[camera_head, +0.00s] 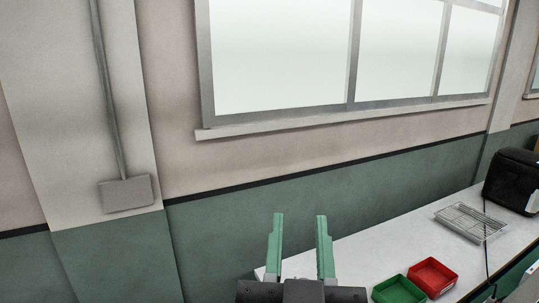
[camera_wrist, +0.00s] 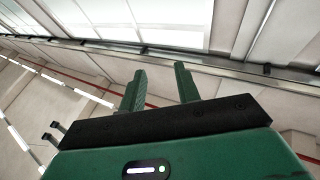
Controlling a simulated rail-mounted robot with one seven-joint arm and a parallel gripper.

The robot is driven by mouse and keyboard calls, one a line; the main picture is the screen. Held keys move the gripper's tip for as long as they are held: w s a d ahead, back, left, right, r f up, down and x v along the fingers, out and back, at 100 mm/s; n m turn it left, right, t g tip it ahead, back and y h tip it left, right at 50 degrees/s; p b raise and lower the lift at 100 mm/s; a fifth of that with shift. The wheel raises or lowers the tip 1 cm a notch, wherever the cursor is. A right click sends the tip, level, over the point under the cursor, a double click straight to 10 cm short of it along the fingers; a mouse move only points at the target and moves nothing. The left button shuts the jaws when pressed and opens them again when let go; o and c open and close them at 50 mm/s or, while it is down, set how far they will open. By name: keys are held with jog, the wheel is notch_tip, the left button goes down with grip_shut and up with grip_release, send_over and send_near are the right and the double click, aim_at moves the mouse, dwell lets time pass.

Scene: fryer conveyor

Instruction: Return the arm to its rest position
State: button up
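My gripper (camera_head: 299,247) shows at the bottom middle of the head view, with its two green fingers pointing up and standing apart. Nothing is between the fingers. The gripper also shows in the wrist view (camera_wrist: 160,88), open and empty, with the wall and windows behind it. In the head view it appears in front of the green lower wall and the left end of the white counter. I cannot see it touching anything.
The white counter (camera_head: 348,262) runs along the wall to the right. On it are a green bin (camera_head: 398,291), a red bin (camera_head: 433,277), a wire rack (camera_head: 470,222) and a black appliance (camera_head: 513,180). A grey wall box (camera_head: 127,193) is at left.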

jog(key=s+a+r+n+t+y, duration=0.1)
jog(key=s+a+r+t+y, duration=0.1)
jog(key=s+a+r, duration=0.3)
notch_tip(320, 180, up, 15)
jog(key=s+d+p, duration=0.1)
jog(key=s+p, duration=0.1)
jog(key=p, duration=1.3)
jog(key=shift+s+t, duration=0.4)
